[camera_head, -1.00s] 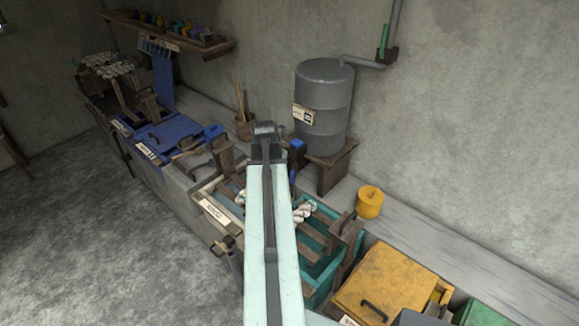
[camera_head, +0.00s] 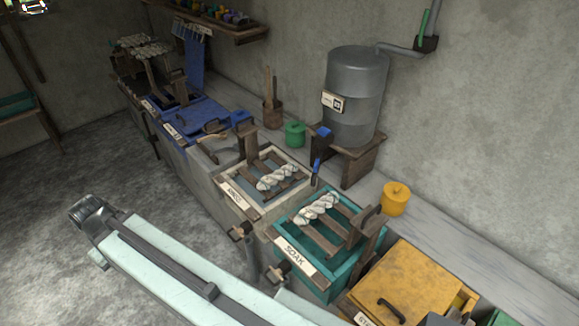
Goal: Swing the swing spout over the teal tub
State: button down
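The teal tub (camera_head: 345,278) with a "SOAK" label stands at lower centre, with wooden slats and a white twisted skein across its top. The swing spout, as far as I can make it out, is the small dark and blue piece (camera_head: 317,166) below the front of the grey drum (camera_head: 355,95). Its lower end shows near the back corner between the teal tub and the pale tub (camera_head: 236,203); I cannot tell which one it hangs over. My arm crosses the lower left, well apart from the spout. My gripper is not in view.
A yellow lidded box (camera_head: 408,285) adjoins the teal tub on the right. A yellow pot (camera_head: 396,198) and a green pot (camera_head: 295,134) stand on the ledge behind. Wooden taps project from the tub fronts. The floor at left is open.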

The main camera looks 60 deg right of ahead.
aim_at(317, 165)
jog(key=z, duration=0.45)
jog(key=k, duration=1.3)
jog(key=z, duration=0.35)
jog(key=i, duration=0.6)
jog(key=u, duration=0.8)
jog(key=i, duration=1.15)
jog(key=z, duration=0.1)
